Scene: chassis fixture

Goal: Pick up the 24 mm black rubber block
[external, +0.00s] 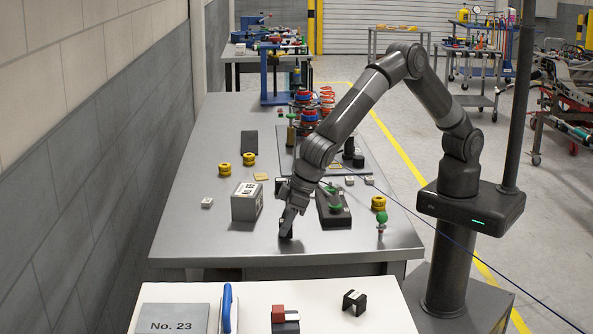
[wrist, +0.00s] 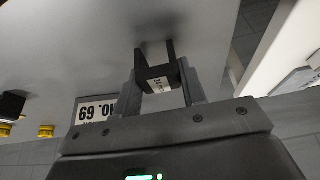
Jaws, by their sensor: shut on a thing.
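The black rubber block (wrist: 160,76) sits between the two fingers of my gripper (wrist: 156,60) in the wrist view, with a white printed label facing the camera. The fingers are shut on it. In the external view my gripper (external: 287,229) points down at the front part of the grey metal table, and the dark block is hard to tell apart from the fingertips there. I cannot tell whether the block touches the table or is just above it.
A dark block-shaped fixture (external: 333,212) and a green-knobbed part (external: 381,220) are to the right. Yellow rings (external: 249,159) lie farther back. A white bench (external: 250,296) is in front. The table's front left is clear.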

